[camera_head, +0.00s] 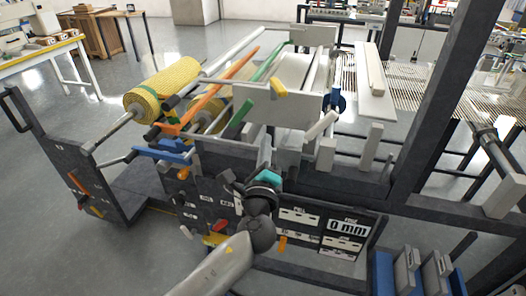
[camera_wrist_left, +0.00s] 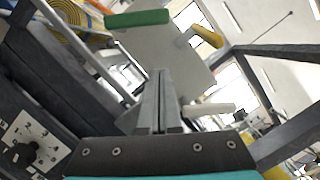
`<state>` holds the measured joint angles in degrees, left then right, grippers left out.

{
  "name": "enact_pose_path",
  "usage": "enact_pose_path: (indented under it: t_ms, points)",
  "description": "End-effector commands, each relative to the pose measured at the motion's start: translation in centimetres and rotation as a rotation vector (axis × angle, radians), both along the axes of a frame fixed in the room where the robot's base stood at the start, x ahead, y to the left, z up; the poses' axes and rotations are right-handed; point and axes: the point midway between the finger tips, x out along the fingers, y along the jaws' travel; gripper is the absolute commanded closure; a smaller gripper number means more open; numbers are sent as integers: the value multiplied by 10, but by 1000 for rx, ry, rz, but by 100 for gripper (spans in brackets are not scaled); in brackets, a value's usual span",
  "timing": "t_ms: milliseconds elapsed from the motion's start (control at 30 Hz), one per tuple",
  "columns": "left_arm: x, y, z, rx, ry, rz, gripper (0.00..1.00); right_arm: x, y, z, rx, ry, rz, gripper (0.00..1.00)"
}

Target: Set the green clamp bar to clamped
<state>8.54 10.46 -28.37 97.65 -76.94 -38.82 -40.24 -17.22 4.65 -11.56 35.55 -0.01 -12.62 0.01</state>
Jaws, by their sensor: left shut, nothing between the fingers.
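The green clamp bar (camera_head: 268,63) runs slanted across the top of the machine in the head view, beside a long orange bar. A short green handle (camera_head: 240,112) sticks up near the left end of a light grey plate; I cannot tell how it joins the bar. The green handle also shows at the top of the left wrist view (camera_wrist_left: 137,18), beyond my fingertips. My left gripper (camera_head: 265,148) is shut and empty, below and right of that handle and apart from it. Its closed fingers (camera_wrist_left: 160,76) point toward the grey plate. My right gripper is not in view.
The orange bar (camera_head: 222,77) and yellow mesh rolls (camera_head: 165,86) lie left of the green bar. A dark post (camera_head: 420,105) rises farther right.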

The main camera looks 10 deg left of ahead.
Motion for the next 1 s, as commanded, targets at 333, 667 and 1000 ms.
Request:
enact_pose_path:
  t_ms: [333, 667, 1000]
  points:
    - [57, 11, 9, -1, -1, 2, 100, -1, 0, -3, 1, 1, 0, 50]
    - [54, 41, 30, -1, 1, 0, 100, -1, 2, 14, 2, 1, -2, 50]
    - [54, 42, 30, -1, 1, 0, 100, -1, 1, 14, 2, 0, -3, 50]
